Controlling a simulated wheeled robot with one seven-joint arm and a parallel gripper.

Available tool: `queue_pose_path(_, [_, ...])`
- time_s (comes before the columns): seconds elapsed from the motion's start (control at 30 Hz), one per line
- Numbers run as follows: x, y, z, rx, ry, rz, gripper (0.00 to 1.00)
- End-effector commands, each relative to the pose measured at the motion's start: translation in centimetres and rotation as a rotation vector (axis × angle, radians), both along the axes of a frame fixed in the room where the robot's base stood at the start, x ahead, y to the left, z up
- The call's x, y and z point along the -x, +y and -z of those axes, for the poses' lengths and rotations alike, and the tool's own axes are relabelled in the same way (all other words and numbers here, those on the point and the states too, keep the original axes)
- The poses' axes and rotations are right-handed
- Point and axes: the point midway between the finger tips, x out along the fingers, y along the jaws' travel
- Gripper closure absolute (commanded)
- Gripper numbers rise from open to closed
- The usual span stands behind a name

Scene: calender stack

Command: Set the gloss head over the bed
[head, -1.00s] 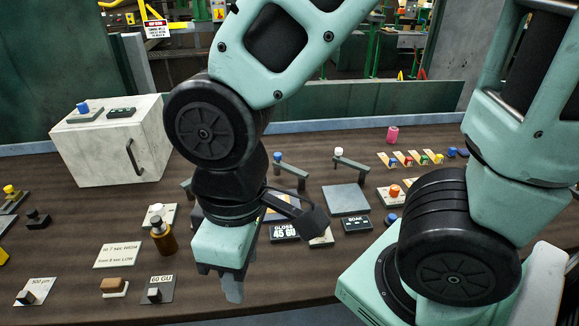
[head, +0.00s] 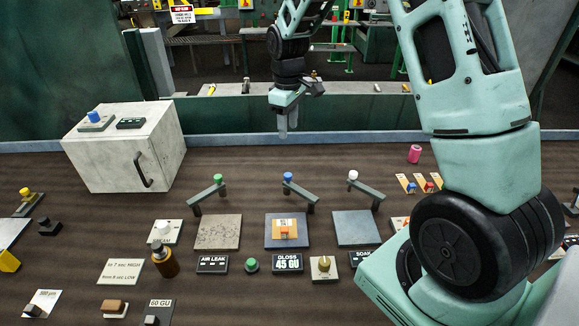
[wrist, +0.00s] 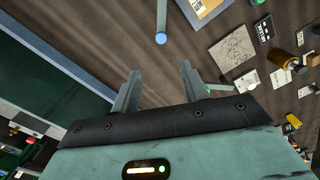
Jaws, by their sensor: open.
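The middle swing arm with a blue knob (head: 288,177), which appears to be the gloss head, stands behind the middle bed.
Similar arms with a green knob (head: 218,178) and a white knob (head: 352,175) stand either side, behind a speckled plate (head: 217,232) and a grey plate (head: 356,228). A white cabinet (head: 125,150) stands back left. A brown bottle (head: 165,262) is front left. The back strip between is clear.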

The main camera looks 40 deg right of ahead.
Motion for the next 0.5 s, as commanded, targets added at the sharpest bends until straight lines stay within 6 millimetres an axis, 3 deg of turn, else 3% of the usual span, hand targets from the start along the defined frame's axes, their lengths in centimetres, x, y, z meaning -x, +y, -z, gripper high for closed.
queue_pose_path(0.5, [0.2,0.2,10.2,-0.001,0.006,0.000,0.55])
